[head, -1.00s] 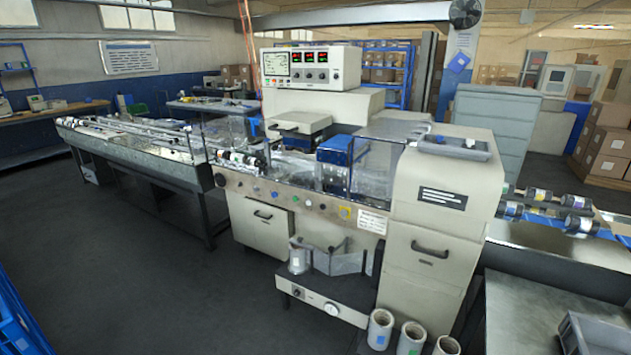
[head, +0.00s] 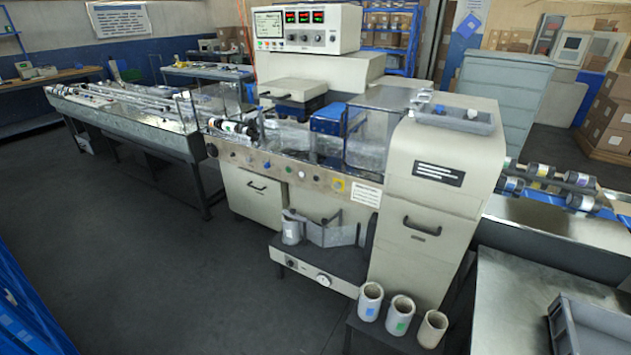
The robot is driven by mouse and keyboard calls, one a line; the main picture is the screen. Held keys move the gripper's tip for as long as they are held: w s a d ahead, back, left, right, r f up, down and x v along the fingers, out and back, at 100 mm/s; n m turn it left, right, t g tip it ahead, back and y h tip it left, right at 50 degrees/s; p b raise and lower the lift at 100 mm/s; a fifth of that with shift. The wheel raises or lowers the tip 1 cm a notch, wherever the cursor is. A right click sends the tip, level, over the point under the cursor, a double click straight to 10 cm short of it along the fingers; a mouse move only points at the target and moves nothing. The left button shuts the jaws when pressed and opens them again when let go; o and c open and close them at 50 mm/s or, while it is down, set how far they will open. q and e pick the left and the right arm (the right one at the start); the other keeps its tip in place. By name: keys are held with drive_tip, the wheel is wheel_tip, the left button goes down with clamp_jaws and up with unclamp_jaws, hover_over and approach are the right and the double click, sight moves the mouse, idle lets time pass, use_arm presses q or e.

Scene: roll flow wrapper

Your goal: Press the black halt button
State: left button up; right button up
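The wrapping machine (head: 330,185) stands in the middle of the head view. Its beige front panel carries a row of small round buttons and knobs below the clear guard. A small dark button (head: 316,179) sits on the right part of this row, just left of a yellow-framed control (head: 338,185). At this size I cannot tell for sure that it is the black halt button. Neither of my grippers is in view, and nothing of mine covers the panel.
A conveyor (head: 120,108) runs off to the left. A low shelf unit (head: 318,262) juts out below the panel, with white rolls (head: 370,300) at its right. A metal table with a grey tray (head: 590,335) is at right. Blue crates (head: 25,310) stand at left. The floor in front is clear.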

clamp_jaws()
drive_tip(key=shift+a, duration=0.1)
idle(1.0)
